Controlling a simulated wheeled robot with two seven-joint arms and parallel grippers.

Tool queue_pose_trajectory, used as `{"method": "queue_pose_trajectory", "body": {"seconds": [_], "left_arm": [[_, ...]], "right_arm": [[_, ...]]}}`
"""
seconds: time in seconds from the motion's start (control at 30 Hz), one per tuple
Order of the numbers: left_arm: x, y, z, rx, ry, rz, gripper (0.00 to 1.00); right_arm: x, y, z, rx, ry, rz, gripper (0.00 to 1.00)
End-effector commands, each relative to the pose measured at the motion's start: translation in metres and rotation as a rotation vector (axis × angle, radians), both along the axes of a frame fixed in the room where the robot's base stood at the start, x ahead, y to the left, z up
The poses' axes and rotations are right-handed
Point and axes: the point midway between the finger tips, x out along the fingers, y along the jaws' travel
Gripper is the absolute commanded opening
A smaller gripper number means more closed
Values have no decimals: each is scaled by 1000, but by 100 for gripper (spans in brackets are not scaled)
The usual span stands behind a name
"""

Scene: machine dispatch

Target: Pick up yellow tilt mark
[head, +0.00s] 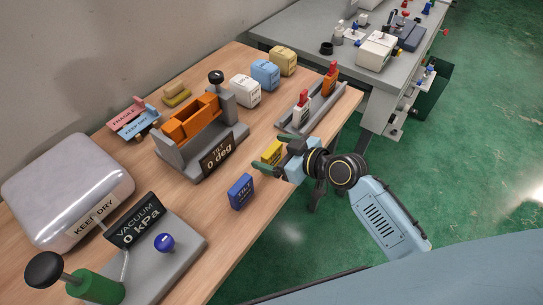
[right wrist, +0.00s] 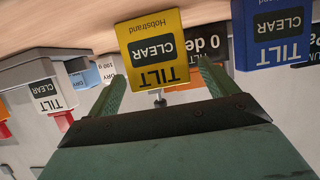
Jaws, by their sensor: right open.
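The yellow tilt mark (head: 271,152) stands near the right edge of the wooden table. In the right wrist view the yellow tilt mark (right wrist: 153,50) shows upside down, with "Hobstrand", "CLEAR" and "TILT" on its face. My right gripper (head: 284,157) is open right beside it, reaching in from the right. In the right wrist view my right gripper (right wrist: 163,82) has one finger to each side of the mark's near end. I cannot tell whether the fingers touch it. My left gripper is not in view.
A blue tilt mark (head: 241,192) stands close by on the table (head: 222,243). The tilt stand (head: 190,163) with its orange block is behind. A grey tray (head: 334,112) with red-topped marks lies further back. A vacuum gauge (head: 134,222) is at the front left.

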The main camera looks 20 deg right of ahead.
Motion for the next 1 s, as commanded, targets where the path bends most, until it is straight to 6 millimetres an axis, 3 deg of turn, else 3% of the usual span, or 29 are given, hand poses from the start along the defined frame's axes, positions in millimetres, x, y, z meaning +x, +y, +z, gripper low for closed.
{"method": "queue_pose_trajectory", "body": {"seconds": [0.33,0.7,1.0], "left_arm": [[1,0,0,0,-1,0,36],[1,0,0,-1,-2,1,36],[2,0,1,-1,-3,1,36]], "right_arm": [[7,6,-4,-1,0,0,85],[7,6,-4,-1,0,0,38],[8,5,2,-2,-2,1,37]]}}
